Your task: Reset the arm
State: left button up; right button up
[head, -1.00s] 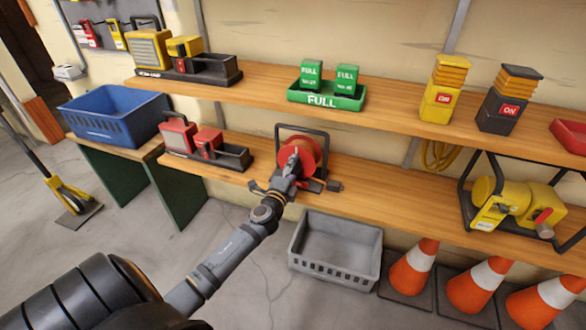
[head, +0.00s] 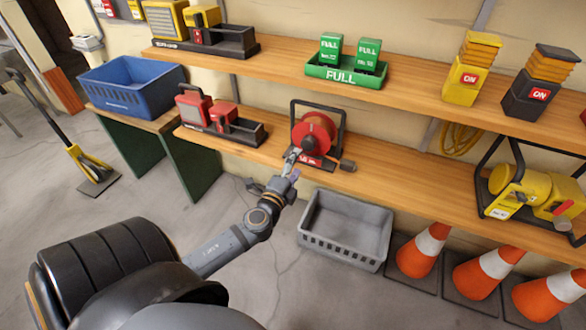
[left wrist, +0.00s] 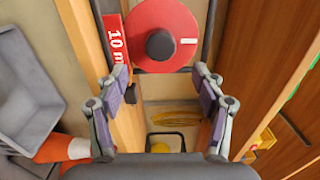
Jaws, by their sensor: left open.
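My left gripper (head: 293,165) is open and empty in the head view, just in front of the lower shelf's edge. Its two fingers stand wide apart in the left wrist view (left wrist: 165,100), with nothing between them. A red cable reel (head: 313,134) in a dark frame stands on the lower shelf just beyond the fingertips. The reel also shows in the left wrist view (left wrist: 160,35), ahead of the fingers and apart from them. My right gripper is not in view.
A grey crate (head: 345,222) stands on the floor below the lower shelf (head: 400,180). Orange cones (head: 425,250) stand to its right. A blue crate (head: 132,88) sits on a side table at left. The floor in front is clear at centre left.

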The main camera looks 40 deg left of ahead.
pick_arm(q)
jog(key=shift+v, duration=1.2)
